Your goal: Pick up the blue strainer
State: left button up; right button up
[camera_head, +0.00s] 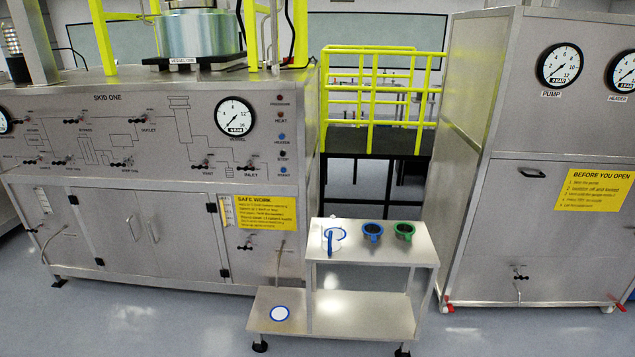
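The blue strainer (372,229) appears to be the small round item with a blue rim and dark inside, with a short blue tab towards the front. It sits in the middle of the upper shelf of a small metal stand (380,249). A similar green-rimmed strainer (404,230) sits just right of it, apart from it. Neither of my grippers shows in the head view, and nothing is touching the blue strainer.
A white container with a blue rim and handle (333,238) stands left on the upper shelf. Metal cabinets (150,230) and (545,235) flank the stand. The floor nearby looks clear.

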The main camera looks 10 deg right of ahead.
aim_at(372, 232)
jog(key=i+j+z, duration=0.1)
jog(key=i+z, duration=0.35)
jog(key=i+j+z, duration=0.2)
jog(key=z, duration=0.25)
jog(key=i+j+z, duration=0.65)
jog(key=j+z, duration=0.25)
